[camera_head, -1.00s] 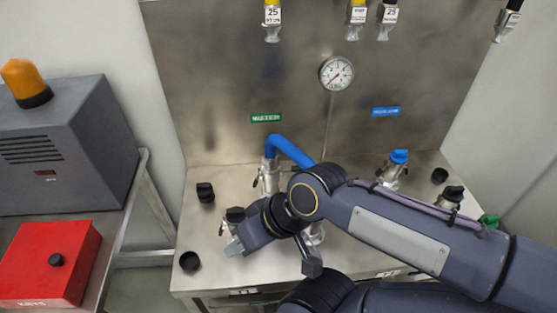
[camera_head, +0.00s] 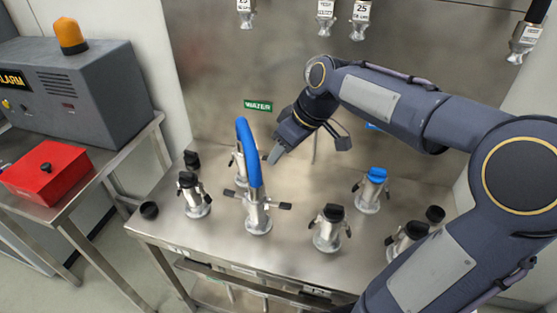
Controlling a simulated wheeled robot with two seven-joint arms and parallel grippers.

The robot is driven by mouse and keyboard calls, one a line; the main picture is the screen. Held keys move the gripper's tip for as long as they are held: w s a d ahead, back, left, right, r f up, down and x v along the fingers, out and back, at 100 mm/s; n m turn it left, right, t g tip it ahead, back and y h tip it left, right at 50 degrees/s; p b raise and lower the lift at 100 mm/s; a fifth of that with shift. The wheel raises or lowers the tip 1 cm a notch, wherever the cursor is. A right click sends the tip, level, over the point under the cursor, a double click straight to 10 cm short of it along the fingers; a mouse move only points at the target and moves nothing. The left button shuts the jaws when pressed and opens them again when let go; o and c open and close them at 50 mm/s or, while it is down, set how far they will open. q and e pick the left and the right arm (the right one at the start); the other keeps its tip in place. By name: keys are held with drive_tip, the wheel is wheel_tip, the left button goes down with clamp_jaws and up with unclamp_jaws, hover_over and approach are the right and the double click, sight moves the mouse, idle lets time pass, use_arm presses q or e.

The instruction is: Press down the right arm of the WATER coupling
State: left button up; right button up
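A green WATER label (camera_head: 258,105) is on the steel back panel. Below it a coupling (camera_head: 240,168) stands at the back of the bench, partly hidden by a blue hose (camera_head: 243,140). The hose arches forward to a front metal coupling (camera_head: 257,218). The front coupling's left arm (camera_head: 230,194) and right arm (camera_head: 284,206) both stick out sideways. My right gripper (camera_head: 275,156) is in the air to the right of the hose, pointing down and left. It holds nothing that I can see; only one fingertip is distinct. My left gripper is out of view.
Black-capped couplings stand left (camera_head: 193,199) and right (camera_head: 328,231) of the hosed one, and a blue-capped one (camera_head: 372,190) farther right. My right forearm crosses the right side. A red box (camera_head: 45,172) and grey alarm unit (camera_head: 75,98) are at left.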

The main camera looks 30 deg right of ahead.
sight(262, 159)
drive_tip(key=w+d+f+n+g+b, duration=0.1)
drive_tip(key=w+d+f+n, duration=0.1)
drive_tip(key=w+d+f, duration=0.3)
drive_tip(key=w+d+f+n+b, duration=0.1)
drive_tip(key=w+d+f+n, duration=0.15)
drive_tip(key=w, duration=0.45)
drive_tip(key=x, duration=0.7)
drive_tip(key=shift+w+d+f+p, duration=0.2)
drive_tip(key=shift+w+f+p, duration=0.15)
drive_tip(key=shift+w, duration=0.05)
use_arm(q)
wheel_tip(262, 159, down, 2)
drive_tip(key=shift+f, duration=0.2)
use_arm(e)
drive_tip(key=shift+c, duration=0.3)
clamp_jaws()
